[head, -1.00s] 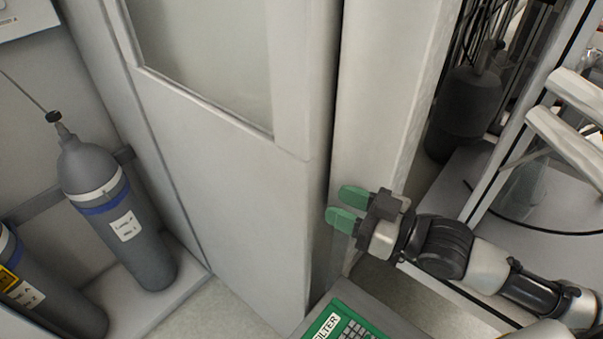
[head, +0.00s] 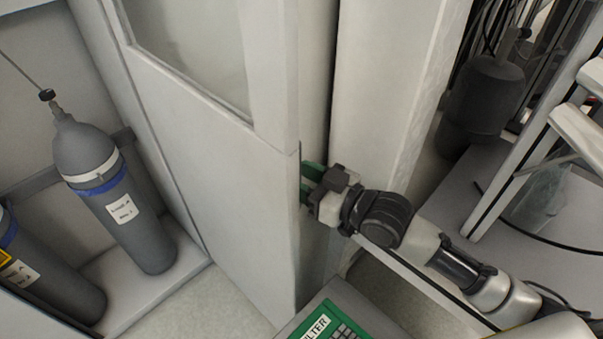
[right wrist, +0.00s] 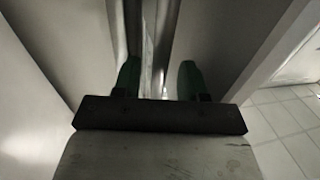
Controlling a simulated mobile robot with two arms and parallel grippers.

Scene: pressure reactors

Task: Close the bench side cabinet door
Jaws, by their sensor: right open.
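The cabinet door (head: 215,150) is a tall pale grey panel with a window in its upper part. It stands open, and the cabinet interior with gas cylinders shows to its left. My right gripper (head: 308,184) has green fingers and is at the door's right side, close behind its edge. The door edge partly hides the fingertips, and I cannot tell whether they touch it. In the right wrist view the two green fingers (right wrist: 158,80) are apart with nothing clearly between them, facing a narrow vertical gap between pale panels. My left gripper is not in view.
A grey gas cylinder (head: 115,200) with a blue band stands at the left, with another (head: 45,285) at lower left. A pale column (head: 385,90) rises just behind my right gripper. A green device (head: 325,322) with keys is at the bottom. A dark cylinder (head: 480,95) stands at right.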

